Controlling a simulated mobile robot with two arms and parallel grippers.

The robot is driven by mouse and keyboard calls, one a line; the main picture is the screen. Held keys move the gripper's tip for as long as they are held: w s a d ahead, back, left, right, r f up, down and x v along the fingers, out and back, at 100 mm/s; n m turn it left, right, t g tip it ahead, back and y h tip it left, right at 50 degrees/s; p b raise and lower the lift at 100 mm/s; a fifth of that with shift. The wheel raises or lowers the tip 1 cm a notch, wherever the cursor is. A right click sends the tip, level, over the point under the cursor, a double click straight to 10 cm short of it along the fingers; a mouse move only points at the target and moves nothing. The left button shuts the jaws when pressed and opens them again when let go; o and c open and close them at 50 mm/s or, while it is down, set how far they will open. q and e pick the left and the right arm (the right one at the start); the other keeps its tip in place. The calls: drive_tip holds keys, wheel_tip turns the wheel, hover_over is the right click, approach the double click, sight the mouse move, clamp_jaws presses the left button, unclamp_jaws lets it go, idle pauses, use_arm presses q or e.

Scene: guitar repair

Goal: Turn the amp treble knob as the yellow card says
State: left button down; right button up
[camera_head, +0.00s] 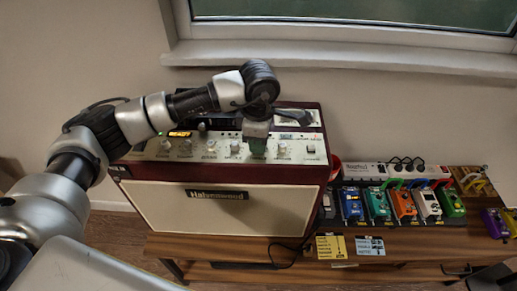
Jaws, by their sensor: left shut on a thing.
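The amp (230,208) has a cream front, dark red sides and a light control panel with a row of knobs along its top. My left arm reaches over the amp from the left. My left gripper (258,148) points down at the panel, right of the middle, and is shut on a knob that it hides. I cannot read the label to tell which knob this is. A free knob (235,147) stands to its left and another (282,149) to its right. My right gripper is out of view.
Several coloured pedals (403,206) stand on a board right of the amp, with a white power strip (368,171) behind them. A window sill (340,58) runs along the wall above.

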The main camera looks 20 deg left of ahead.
use_arm(q)
drive_tip(key=shift+m+b, duration=0.5)
drive_tip(key=shift+b, duration=0.05)
drive_tip(key=shift+r, duration=0.1)
drive_tip(key=c, duration=1)
unclamp_jaws()
wheel_tip(320, 180, up, 11)
drive_tip(key=b, duration=0.2)
drive_tip(key=shift+f, duration=0.2)
